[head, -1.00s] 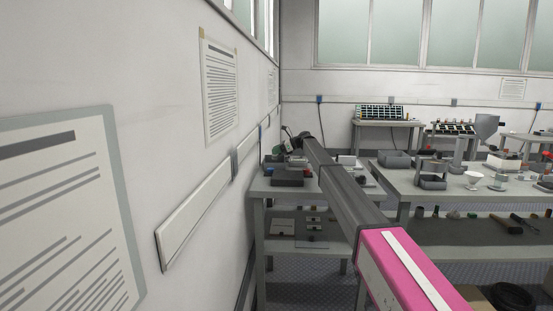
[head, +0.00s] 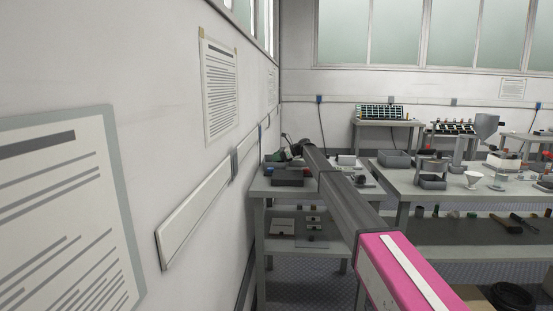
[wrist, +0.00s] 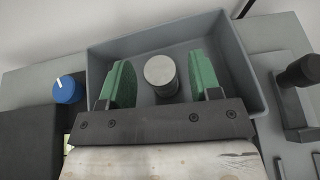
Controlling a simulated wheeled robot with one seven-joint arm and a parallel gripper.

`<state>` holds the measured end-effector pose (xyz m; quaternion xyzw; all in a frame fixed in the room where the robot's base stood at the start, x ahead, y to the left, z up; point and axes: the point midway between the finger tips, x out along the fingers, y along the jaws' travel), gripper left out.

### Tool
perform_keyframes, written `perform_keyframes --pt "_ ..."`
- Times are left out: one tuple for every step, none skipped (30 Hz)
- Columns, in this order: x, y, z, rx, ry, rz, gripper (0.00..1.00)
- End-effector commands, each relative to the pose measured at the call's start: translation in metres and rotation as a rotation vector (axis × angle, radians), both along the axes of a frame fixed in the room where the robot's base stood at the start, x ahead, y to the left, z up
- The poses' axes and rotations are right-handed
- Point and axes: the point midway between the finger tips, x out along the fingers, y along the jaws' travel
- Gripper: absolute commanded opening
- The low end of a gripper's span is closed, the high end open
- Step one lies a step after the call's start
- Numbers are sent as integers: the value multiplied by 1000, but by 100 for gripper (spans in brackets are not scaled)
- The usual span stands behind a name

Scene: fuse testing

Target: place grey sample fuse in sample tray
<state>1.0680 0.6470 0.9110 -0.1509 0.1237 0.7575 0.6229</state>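In the wrist view, the grey fuse (wrist: 159,72) is a short cylinder with a lighter round end, standing inside the grey sample tray (wrist: 240,60). My gripper (wrist: 160,80) has two green fingers spread wide, one on each side of the fuse. A gap shows between the fuse and each finger. In the head view, my arm reaches to the far table by the wall, and my gripper is small there and hard to make out.
A blue knob (wrist: 67,89) sits left of the tray. A dark-handled device (wrist: 300,75) stands close at the right. The white wall is just behind the tray. In the head view, a second table (head: 420,180) with trays and a funnel stands to the right.

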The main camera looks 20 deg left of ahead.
Motion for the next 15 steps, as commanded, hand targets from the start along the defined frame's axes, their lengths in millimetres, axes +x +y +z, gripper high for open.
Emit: perform_keyframes --pt "0 0 0 0 0 0 58" --pt "0 0 0 0 0 0 58" --pt "0 0 1 0 0 0 58" --pt "0 0 2 0 0 0 58" --pt "0 0 3 0 0 0 58" --pt "0 -2 3 0 0 0 58" --pt "1 -4 4 0 0 -1 58" --pt "1 -6 5 0 0 -1 58" --pt "2 -9 6 0 0 -1 58" --pt "2 -12 8 0 0 -1 58" --pt "3 -15 9 0 0 -1 58" --pt "4 -21 11 0 0 0 58" --pt "4 -25 13 0 0 -1 58" --pt "6 -30 15 0 0 -1 58" --pt "7 -37 18 0 -1 -2 58"
